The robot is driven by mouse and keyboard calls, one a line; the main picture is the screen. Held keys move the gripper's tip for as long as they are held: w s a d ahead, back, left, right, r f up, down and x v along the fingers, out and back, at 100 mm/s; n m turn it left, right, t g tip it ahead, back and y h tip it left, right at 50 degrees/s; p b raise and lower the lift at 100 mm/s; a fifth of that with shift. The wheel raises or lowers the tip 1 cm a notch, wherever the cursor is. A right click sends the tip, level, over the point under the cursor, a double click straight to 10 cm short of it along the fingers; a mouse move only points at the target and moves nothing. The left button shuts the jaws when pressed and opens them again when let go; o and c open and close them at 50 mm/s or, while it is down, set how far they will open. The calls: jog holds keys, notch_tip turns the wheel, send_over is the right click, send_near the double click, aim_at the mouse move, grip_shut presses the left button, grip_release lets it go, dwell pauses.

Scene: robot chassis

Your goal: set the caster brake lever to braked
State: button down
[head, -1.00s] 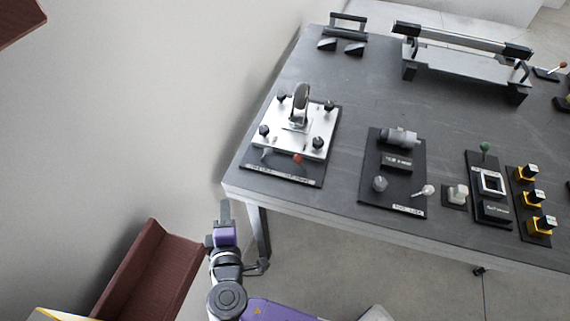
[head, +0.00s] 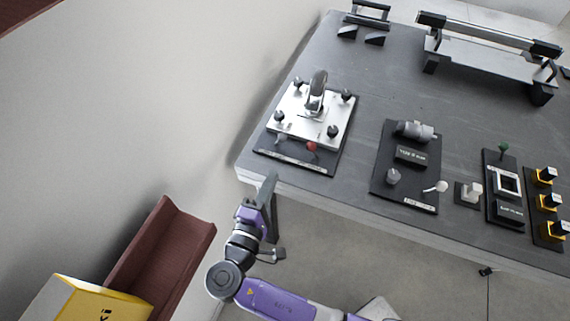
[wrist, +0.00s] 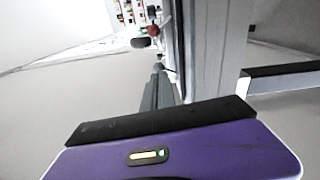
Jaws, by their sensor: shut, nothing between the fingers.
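A silver plate (head: 293,121) with several black knobs sits on a dark base at the table's near left corner. An upright caster-like part (head: 318,85) stands on it. At its front edge is a lever with a red knob (head: 311,146); a grey knob (head: 281,139) is to its left. I cannot tell which position the lever is in. The red knob also shows in the wrist view (wrist: 153,30). My gripper (head: 271,180) is shut and empty, just off the table's front edge, below and apart from the plate. Its fingers (wrist: 158,80) also show in the wrist view.
The dark table (head: 375,85) carries a panel with a grey cylinder (head: 407,168), a white toggle (head: 470,193), several yellow switches (head: 545,203) and a long rail fixture (head: 490,65). A brown tray (head: 160,260) and a yellow box (head: 88,300) are at lower left.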

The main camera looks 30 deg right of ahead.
aim_at(314, 145)
jog(key=p+x, duration=0.1)
jog(key=x, duration=0.8)
jog(key=shift+w+d, duration=0.15)
jog(key=shift+s+d+r+p, duration=0.25)
jog(key=shift+s+d+p, duration=0.55)
jog(key=shift+d, duration=0.1)
jog(key=shift+s+d+f, duration=0.1)
jog(key=shift+s+d, duration=0.35)
jog(key=shift+d, duration=0.15)
jog(key=shift+s+d+m+b, duration=0.2)
jog(key=shift+m+b, duration=0.4)
jog(key=shift+m, duration=0.1)
jog(key=m+b, duration=0.1)
jog(key=b, duration=0.1)
jog(key=s+d+m+b, duration=0.1)
jog(key=m+b, duration=0.1)
jog(key=b, duration=0.1)
jog(key=s+r+m+b, duration=0.1)
jog(key=m+b, duration=0.1)
jog(key=shift+s+d, duration=0.1)
jog(key=shift+d, duration=0.2)
jog(key=shift+r+m, duration=0.4)
jog(key=shift+r, duration=0.15)
